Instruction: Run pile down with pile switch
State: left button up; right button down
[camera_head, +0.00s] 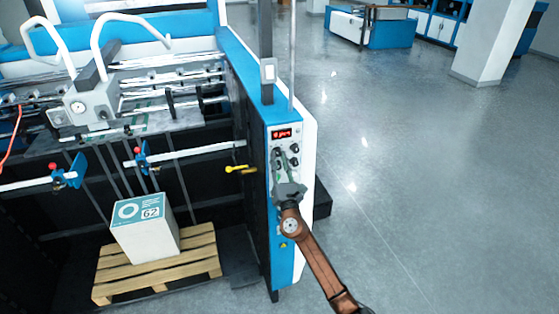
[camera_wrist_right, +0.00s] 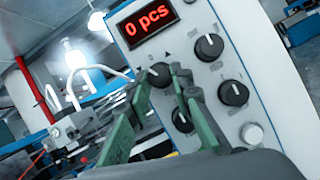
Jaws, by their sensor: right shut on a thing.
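The blue and white control panel (camera_head: 284,262) stands at the right end of the machine. It also fills much of the wrist view (camera_wrist_right: 190,20), where it carries several black rotary knobs. My right gripper (camera_head: 280,155) reaches up to these knobs. In the wrist view its green fingers (camera_wrist_right: 157,82) are closed around the upper-left black knob (camera_wrist_right: 160,72), below the display. The pile is a white box (camera_head: 147,240) with a teal top marked "62". It stands on a wooden pallet (camera_head: 195,268) low inside the machine. My left gripper is not in view.
The red display (camera_wrist_right: 152,29) reads "0 pcs". A round white button (camera_wrist_right: 252,134) sits low on the panel. A yellow handle (camera_head: 240,169) sticks out left of the panel. The grey floor (camera_head: 430,180) to the right is clear up to the blue cabinets (camera_head: 388,32).

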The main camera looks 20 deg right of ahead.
jog(key=m+h, duration=0.1)
jog(key=m, duration=0.1)
jog(key=m+g+h, duration=0.1)
jog(key=m, duration=0.2)
jog(key=m+h, duration=0.1)
jog(key=m, duration=0.1)
jog(key=shift+a+r+m+g+h, duration=0.1)
jog(key=shift+a+m+g+h, duration=0.2)
jog(key=shift+m+g, duration=0.1)
jog(key=c, duration=1.7)
grip_release()
jog(key=shift+s, duration=0.15)
jog(key=v, duration=1.1)
jog(key=shift+s+a, duration=0.1)
jog(key=shift+s, duration=0.25)
